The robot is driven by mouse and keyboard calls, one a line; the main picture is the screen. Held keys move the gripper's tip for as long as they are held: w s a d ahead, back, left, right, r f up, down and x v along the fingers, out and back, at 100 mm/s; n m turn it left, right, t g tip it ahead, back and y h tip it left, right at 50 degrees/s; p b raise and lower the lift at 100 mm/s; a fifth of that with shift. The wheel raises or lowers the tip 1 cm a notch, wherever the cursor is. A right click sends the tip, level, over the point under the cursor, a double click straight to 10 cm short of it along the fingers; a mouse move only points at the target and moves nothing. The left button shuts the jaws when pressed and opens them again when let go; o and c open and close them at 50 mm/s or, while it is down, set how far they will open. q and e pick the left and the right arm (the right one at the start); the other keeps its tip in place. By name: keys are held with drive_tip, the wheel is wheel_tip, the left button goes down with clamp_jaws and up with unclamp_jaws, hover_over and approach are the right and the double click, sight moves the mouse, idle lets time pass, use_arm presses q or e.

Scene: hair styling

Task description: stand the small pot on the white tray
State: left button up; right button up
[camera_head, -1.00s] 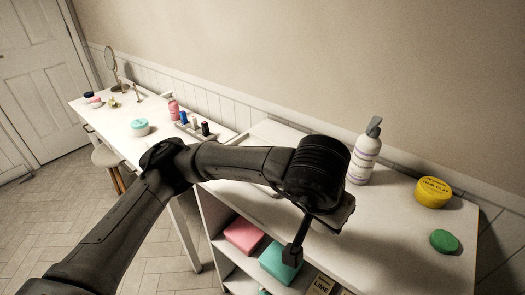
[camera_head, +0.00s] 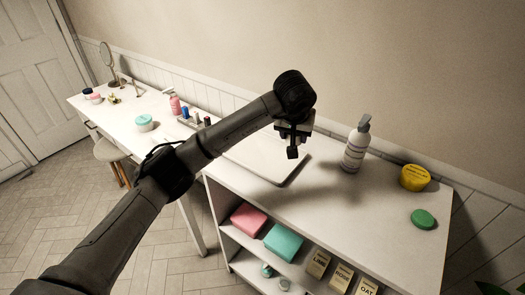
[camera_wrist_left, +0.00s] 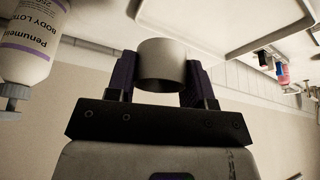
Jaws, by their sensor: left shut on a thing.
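My left gripper (camera_head: 292,140) is above the right part of the white tray (camera_head: 247,160) in the head view. In the left wrist view the gripper (camera_wrist_left: 162,78) is shut on the small pot (camera_wrist_left: 163,62), a short pale cylinder held between its two dark fingers. In the head view the pot is hidden by the gripper and wrist. The tray also shows in the left wrist view (camera_wrist_left: 190,15), beyond the pot. How high the pot is above the tray I cannot tell exactly. My right gripper is not in view.
A lotion bottle (camera_head: 356,148) stands right of the tray, also close in the left wrist view (camera_wrist_left: 25,45). A yellow tub (camera_head: 415,178) and a green round item (camera_head: 423,219) are farther right. Bare shelf top (camera_head: 330,200) lies in front of the bottle.

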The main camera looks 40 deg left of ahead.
use_arm(q)
drive_tip(key=p, duration=0.2)
hover_over(265, 153)
drive_tip(key=s, duration=0.1)
drive_tip(key=f, duration=0.6)
drive_tip(key=shift+s+d, duration=0.15)
drive_tip(key=shift+d, duration=0.05)
wheel_tip(265, 153, down, 3)
drive_tip(key=shift+f+p, duration=0.2)
drive_tip(key=shift+p, duration=0.25)
drive_tip(key=shift+f, duration=0.4)
drive_tip(key=shift+f, duration=0.1)
drive_tip(key=o, duration=1)
drive_tip(key=shift+c, duration=0.2)
drive_tip(key=shift+r, duration=0.25)
drive_tip(key=b+v, duration=0.1)
drive_tip(key=v, duration=1)
drive_tip(key=shift+r+b, duration=0.3)
drive_tip(key=shift+b, duration=0.05)
